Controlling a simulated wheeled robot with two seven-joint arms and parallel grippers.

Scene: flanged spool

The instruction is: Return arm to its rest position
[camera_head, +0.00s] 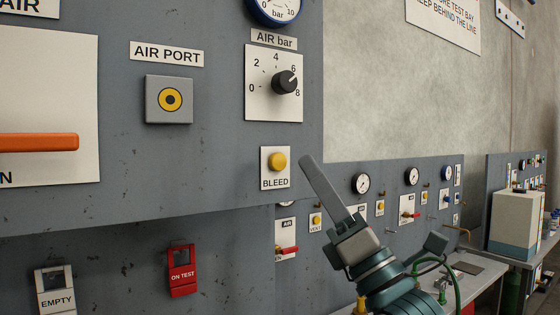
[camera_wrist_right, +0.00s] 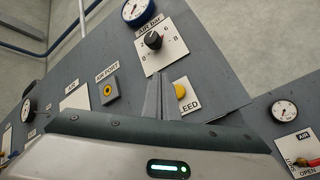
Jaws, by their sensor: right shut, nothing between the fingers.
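My right gripper (camera_head: 312,168) is in the lower middle of the head view, pointing up and left in front of the grey panel. Its fingers are shut together with nothing between them. Its tip shows just right of the yellow BLEED button (camera_head: 277,162); I cannot tell how far it is from the panel. In the right wrist view the shut fingers (camera_wrist_right: 158,92) stand upright, with the BLEED button (camera_wrist_right: 181,91) just to their right. My left gripper is not in view.
The grey panel (camera_head: 220,100) carries an AIR PORT (camera_head: 169,99), an AIR bar knob (camera_head: 286,82), an orange handle (camera_head: 38,142), a red ON TEST tag (camera_head: 182,275) and an EMPTY tag (camera_head: 56,295). More panels and a bench with a box (camera_head: 514,222) stand at right.

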